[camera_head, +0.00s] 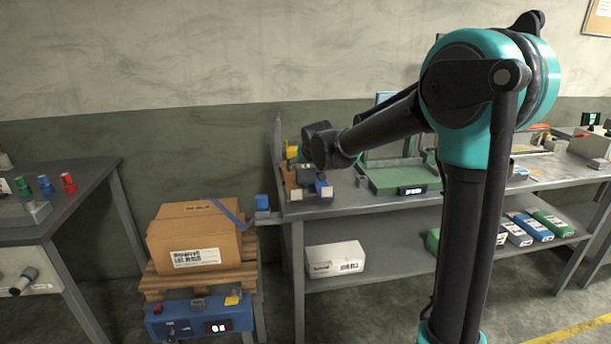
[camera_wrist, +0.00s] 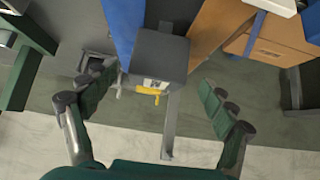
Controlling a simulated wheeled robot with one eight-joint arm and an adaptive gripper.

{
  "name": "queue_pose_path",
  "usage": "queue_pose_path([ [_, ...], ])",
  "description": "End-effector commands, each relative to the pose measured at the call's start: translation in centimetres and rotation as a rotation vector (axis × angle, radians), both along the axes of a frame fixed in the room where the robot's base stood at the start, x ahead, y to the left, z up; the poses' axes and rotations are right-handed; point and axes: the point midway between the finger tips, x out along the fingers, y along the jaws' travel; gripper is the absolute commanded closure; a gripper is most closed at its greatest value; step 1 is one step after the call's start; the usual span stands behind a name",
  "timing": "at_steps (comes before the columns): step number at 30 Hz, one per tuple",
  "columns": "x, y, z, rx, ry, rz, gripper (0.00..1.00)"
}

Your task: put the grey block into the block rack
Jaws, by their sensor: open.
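A dark grey block (camera_wrist: 160,55) with a white patch on its lower edge shows in the middle of the wrist view, between a blue piece on its left and a brown piece on its right. My gripper (camera_wrist: 158,112) is open, its two green fingers spread wide to either side below the block. Nothing shows clasped between them. In the head view, small blocks, one of them blue (camera_head: 323,188), crowd at the left end of the bench under my arm; my gripper is not clearly visible there. I cannot tell for sure which part is the block rack.
A cardboard box (camera_head: 200,240) stands on a pallet below left. A green tray (camera_head: 400,178) lies on the bench to the right. A white box (camera_head: 335,259) is on the lower shelf.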

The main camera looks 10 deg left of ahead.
Motion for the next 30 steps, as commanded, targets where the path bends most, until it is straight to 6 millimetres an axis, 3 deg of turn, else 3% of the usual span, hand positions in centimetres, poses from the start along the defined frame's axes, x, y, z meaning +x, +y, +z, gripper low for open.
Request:
queue_pose_path([
  [9, 2.8, 0.5, -2.7, 0.001, 0.000, 0.000, 0.16],
  [19, 3.2, 0.6, -3.2, 0.000, 0.000, 0.000, 0.16],
  [30, 3.2, 0.6, -3.1, 0.000, 0.000, 0.000, 0.60],
])
